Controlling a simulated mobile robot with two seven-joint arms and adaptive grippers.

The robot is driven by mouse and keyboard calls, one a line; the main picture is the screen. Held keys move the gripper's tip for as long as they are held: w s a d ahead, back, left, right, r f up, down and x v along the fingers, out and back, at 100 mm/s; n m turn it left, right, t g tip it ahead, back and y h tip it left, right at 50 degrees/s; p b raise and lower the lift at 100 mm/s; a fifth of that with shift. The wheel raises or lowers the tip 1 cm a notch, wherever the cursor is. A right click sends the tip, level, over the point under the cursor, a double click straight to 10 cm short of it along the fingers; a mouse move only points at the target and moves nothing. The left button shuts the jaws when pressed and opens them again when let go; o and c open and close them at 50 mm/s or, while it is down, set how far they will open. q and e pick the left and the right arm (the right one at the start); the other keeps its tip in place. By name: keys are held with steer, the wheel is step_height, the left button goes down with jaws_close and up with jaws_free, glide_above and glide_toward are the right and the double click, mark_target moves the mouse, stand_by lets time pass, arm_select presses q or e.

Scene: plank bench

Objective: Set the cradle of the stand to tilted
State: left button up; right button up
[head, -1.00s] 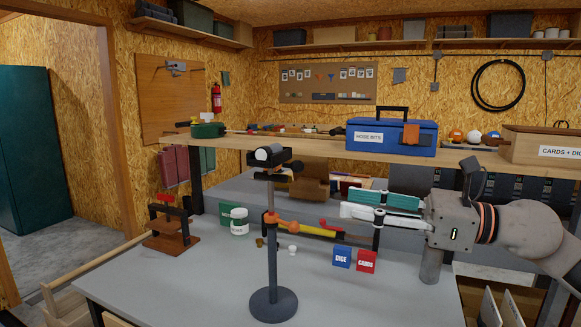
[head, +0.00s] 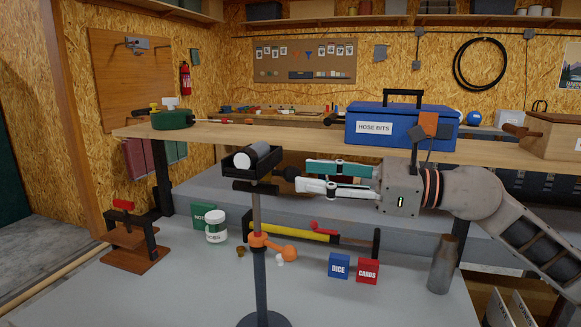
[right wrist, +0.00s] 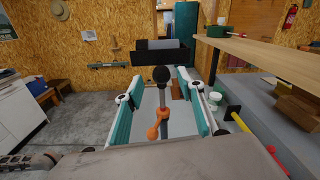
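The stand (head: 258,215) is a dark post on a round base with an orange clamp (head: 272,245) partway up. On top is its black cradle (head: 240,172), with a grey, white-ended cylinder (head: 258,155) lying in it. The cradle looks about level in the right wrist view (right wrist: 150,58). A black ball knob (head: 291,173) sticks out from the cradle toward my right gripper (head: 306,175). In the right wrist view the knob (right wrist: 161,74) appears in the gap between the open fingers (right wrist: 162,98); contact is not visible. My left gripper is out of view.
A raised plank shelf (head: 300,138) with a blue toolbox (head: 400,125) runs behind the stand. On the grey bench (head: 200,285) are a white tin (head: 216,228), dice and cards boxes (head: 339,266), a yellow-handled tool (head: 305,232) and a grey bottle (head: 442,265). The bench front is clear.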

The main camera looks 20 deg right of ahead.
mark_target(300, 173)
steer(key=p+x, duration=0.1)
steer(key=x, duration=0.3)
steer(key=shift+r, duration=0.1)
steer(key=shift+w+a, duration=0.35)
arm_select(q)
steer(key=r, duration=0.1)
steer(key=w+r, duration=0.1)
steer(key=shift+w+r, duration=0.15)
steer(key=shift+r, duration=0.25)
arm_select(e)
jaws_close()
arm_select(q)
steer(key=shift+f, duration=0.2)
